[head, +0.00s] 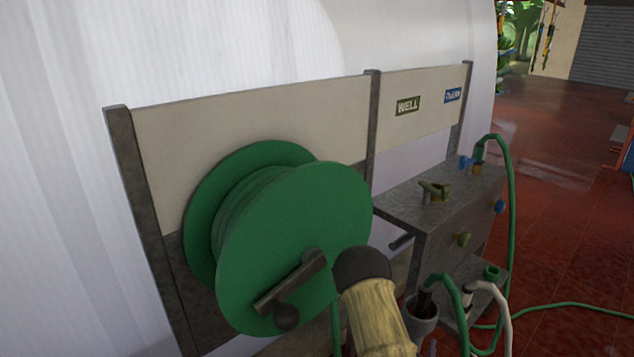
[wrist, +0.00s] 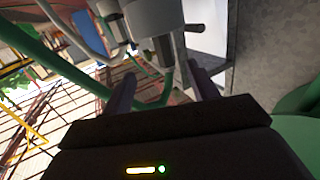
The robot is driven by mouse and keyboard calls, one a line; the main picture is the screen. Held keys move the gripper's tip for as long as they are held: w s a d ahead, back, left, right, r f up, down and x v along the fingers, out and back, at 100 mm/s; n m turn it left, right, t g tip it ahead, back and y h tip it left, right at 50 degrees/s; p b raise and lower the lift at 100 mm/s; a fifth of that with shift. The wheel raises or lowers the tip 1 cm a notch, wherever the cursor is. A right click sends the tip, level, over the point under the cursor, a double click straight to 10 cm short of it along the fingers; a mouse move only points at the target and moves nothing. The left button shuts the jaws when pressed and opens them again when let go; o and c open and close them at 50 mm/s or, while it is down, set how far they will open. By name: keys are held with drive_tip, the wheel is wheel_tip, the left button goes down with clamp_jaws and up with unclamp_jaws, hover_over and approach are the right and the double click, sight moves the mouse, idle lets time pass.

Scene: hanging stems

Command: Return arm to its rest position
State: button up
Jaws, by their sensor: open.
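My gripper (wrist: 161,72) shows in the wrist view with its two dark fingers apart and nothing between them. Grey cylindrical fittings (wrist: 150,18) and a green hose (wrist: 65,62) lie beyond the fingertips; I cannot tell how close they are. In the head view I cannot make out the gripper's fingers.
A green hose reel (head: 290,230) with a dark crank (head: 290,283) stands before a panel (head: 250,120). Right of it are a grey valve box (head: 425,222), a WELL sign (head: 408,105), a grey cup (head: 422,315) and hoses (head: 508,200). Red tiled floor (head: 560,240) is open at right.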

drive_tip(key=s+a+r+n+g+y, duration=0.25)
drive_tip(key=a+r+g+y, duration=0.3)
drive_tip(key=a+g, duration=0.35)
drive_tip(key=s+a+r+n+g+y, duration=0.2)
drive_tip(key=s+r+n+g, duration=0.15)
drive_tip(key=s+r, duration=0.55)
drive_tip(key=w+p+v, duration=0.2)
drive_tip(key=p+v, duration=0.9)
drive_tip(key=p, duration=0.2)
drive_tip(key=w+r+p+v, duration=0.1)
drive_tip(key=p+v, duration=1)
drive_tip(key=p, duration=0.2)
drive_tip(key=shift+w+d+r, duration=0.2)
drive_tip(key=shift+w+r, duration=0.1)
drive_tip(key=shift+r, duration=0.1)
drive_tip(key=shift+w, duration=0.1)
